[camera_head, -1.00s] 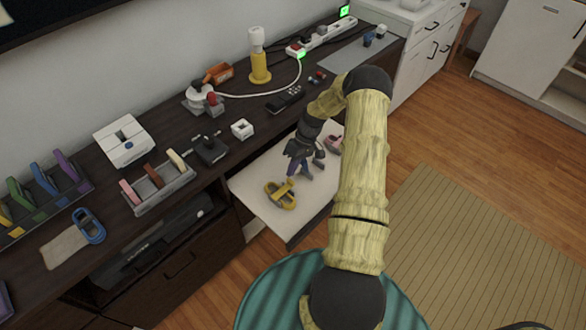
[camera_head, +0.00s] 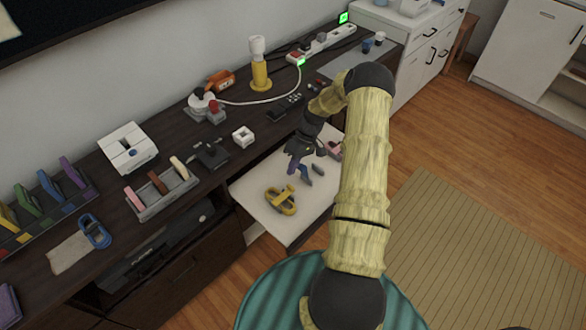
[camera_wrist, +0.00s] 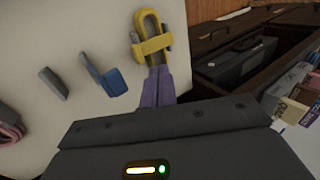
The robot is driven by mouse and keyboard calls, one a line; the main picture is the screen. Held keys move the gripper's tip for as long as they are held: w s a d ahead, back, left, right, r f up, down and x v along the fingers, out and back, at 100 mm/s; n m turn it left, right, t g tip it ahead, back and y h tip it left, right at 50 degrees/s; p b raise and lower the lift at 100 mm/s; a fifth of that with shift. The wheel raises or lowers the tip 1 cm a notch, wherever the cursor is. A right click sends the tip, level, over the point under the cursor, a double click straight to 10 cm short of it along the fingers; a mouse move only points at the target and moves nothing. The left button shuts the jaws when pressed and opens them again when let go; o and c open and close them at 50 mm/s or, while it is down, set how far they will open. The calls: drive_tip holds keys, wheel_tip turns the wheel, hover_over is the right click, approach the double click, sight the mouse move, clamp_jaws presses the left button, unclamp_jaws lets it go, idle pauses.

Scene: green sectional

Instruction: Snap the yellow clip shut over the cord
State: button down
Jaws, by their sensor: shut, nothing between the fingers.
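The yellow clip (camera_head: 281,201) lies on a white pull-out board (camera_head: 262,182), a loop with a yellow bar across it. It also shows at the top of the wrist view (camera_wrist: 152,45), small grey parts at the bar's ends. My gripper (camera_head: 293,166) is shut and empty above the board, just behind the clip in the head view. Its purple fingers (camera_wrist: 158,78) are together and point at the bar in the wrist view. I cannot tell whether they touch it. I cannot make out a cord in the clip, nor whether the clip is latched.
A blue piece (camera_wrist: 110,77), a grey piece (camera_wrist: 53,83) and a pink coil (camera_wrist: 10,128) are on the board beside the clip. The dark cabinet top (camera_head: 185,130) holds a rack, a white box, a lamp and a power strip with a white cord (camera_head: 262,102).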

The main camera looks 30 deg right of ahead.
drive_tip(key=w+d+r+b, duration=0.2)
drive_tip(key=w+d+r, duration=0.1)
drive_tip(key=d, duration=0.6)
drive_tip(key=shift+r, duration=0.1)
drive_tip(key=s+a+r+h+p, duration=0.2)
drive_tip(key=a+r, duration=0.5)
drive_tip(key=r, duration=0.1)
drive_tip(key=s+a+r+h+p, duration=0.2)
drive_tip(key=a+r, duration=0.5)
drive_tip(key=r, duration=0.2)
drive_tip(key=s+a+r+m+t+p, duration=0.1)
drive_tip(key=s+a+r, duration=0.2)
drive_tip(key=s, duration=0.3)
drive_tip(key=s+a+r+m+t+h+p, duration=0.1)
drive_tip(key=s+a+r+t+p, duration=0.1)
drive_tip(key=s+r, duration=0.3)
drive_tip(key=s+a+r+m+t+p, duration=0.1)
drive_tip(key=s+a+r, duration=0.3)
drive_tip(key=s, duration=0.2)
drive_tip(key=shift+s+a+r+m+p, duration=0.15)
drive_tip(key=shift+s+a+m+p, duration=0.15)
drive_tip(key=shift+m+p, duration=0.1)
